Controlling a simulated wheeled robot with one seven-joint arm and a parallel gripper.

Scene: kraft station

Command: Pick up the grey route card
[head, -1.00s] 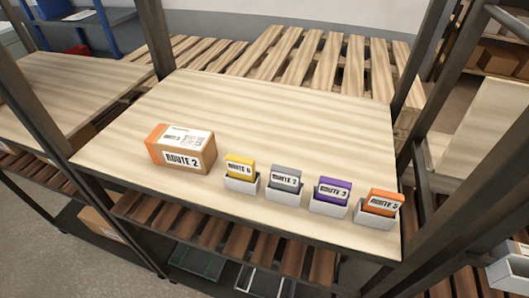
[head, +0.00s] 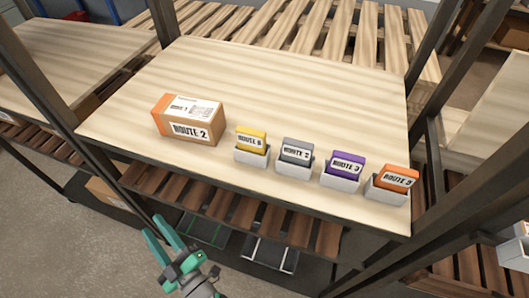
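The grey route card (head: 297,151) stands upright in a small white holder (head: 294,169) near the front edge of the wooden table. Its label is blurred now but read "ROUTE 2" a second ago. My gripper (head: 163,232) shows at the bottom of the head view, with green fingers. It is below and in front of the table's front edge, to the lower left of the grey card and well apart from it. Its two fingers are spread with a gap between them, and nothing shows in the gap.
A yellow card (head: 251,139) stands left of the grey one. A purple card (head: 345,166) and an orange card (head: 397,178) stand to its right, each in a white holder. A cardboard box (head: 189,119) sits further left. Dark posts flank the table (head: 280,80); its back is clear.

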